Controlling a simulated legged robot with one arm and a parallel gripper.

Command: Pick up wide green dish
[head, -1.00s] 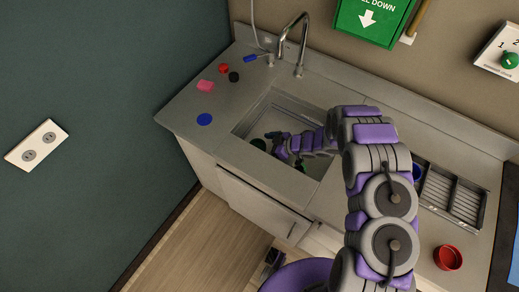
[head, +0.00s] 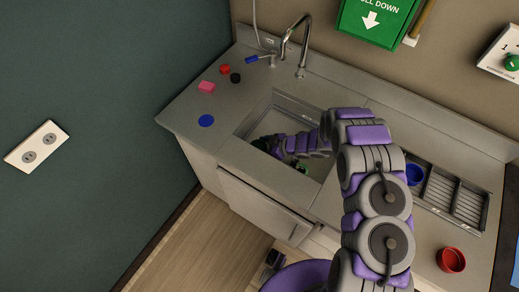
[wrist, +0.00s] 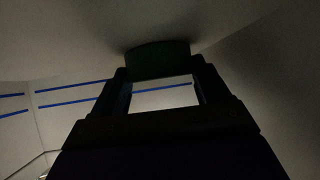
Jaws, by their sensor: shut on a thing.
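The wide green dish (head: 262,144) is inside the sink at its left side, dark and partly hidden by my gripper (head: 275,147). In the wrist view a dark green piece of the dish (wrist: 158,56) sits between the fingertips of my gripper (wrist: 160,75), which is shut on it. The rest of the dish is hidden or too dark to make out. My arm reaches into the sink from the right.
The sink (head: 245,125) has walls close around my gripper. Another green thing (head: 301,168) lies in it. A blue disc (head: 206,121), pink block (head: 207,87) and red piece (head: 225,69) are on the left counter. A blue cup (head: 414,174) and red bowl (head: 451,260) stand right.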

